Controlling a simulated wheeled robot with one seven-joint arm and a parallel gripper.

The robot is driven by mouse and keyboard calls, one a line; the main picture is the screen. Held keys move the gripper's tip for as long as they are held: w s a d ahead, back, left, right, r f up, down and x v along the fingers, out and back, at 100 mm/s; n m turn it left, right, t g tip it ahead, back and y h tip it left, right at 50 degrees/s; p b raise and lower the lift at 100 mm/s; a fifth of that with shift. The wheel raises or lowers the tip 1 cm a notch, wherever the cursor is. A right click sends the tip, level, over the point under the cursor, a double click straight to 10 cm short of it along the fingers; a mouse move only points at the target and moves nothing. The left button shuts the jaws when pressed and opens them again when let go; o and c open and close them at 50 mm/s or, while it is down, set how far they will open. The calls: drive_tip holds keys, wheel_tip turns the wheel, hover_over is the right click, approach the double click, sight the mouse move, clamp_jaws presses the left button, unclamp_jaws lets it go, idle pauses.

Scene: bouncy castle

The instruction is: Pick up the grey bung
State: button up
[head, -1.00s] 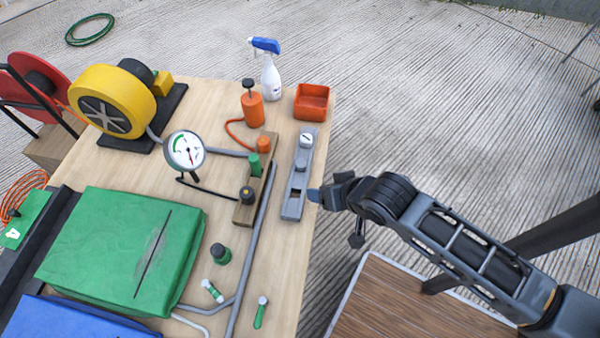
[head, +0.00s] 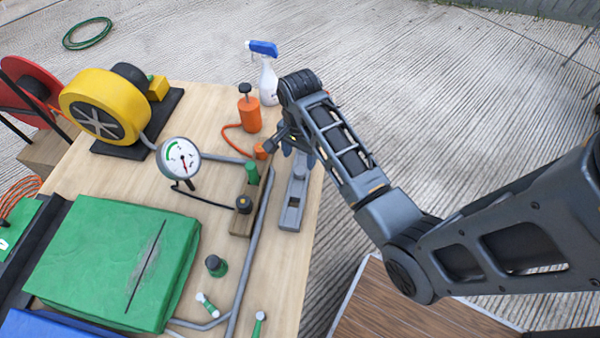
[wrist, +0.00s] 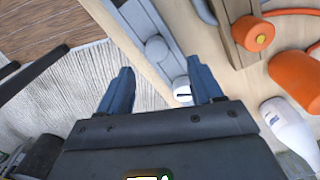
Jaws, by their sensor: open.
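A grey holder (head: 291,215) lies along the right edge of the wooden table; it also shows in the wrist view (wrist: 134,18). A white round cap with a dark slot (wrist: 183,92) sits at the holder's end, between my fingers in the picture. My gripper (head: 296,152) is open and empty above that end, pointing down. It hides the cap in the head view.
An orange pump bottle (head: 250,113), a spray bottle (head: 268,82) and a wooden block with a green peg (head: 252,172) stand close by on the left.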

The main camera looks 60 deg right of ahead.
sight(300, 170)
drive_tip(key=f, duration=0.5)
drive_tip(key=shift+s+a+f, duration=0.2)
drive_tip(key=shift+f, duration=0.1)
drive_tip(key=shift+c, duration=0.3)
drive_tip(key=c, duration=1.1)
drive_tip(key=shift+r, duration=0.15)
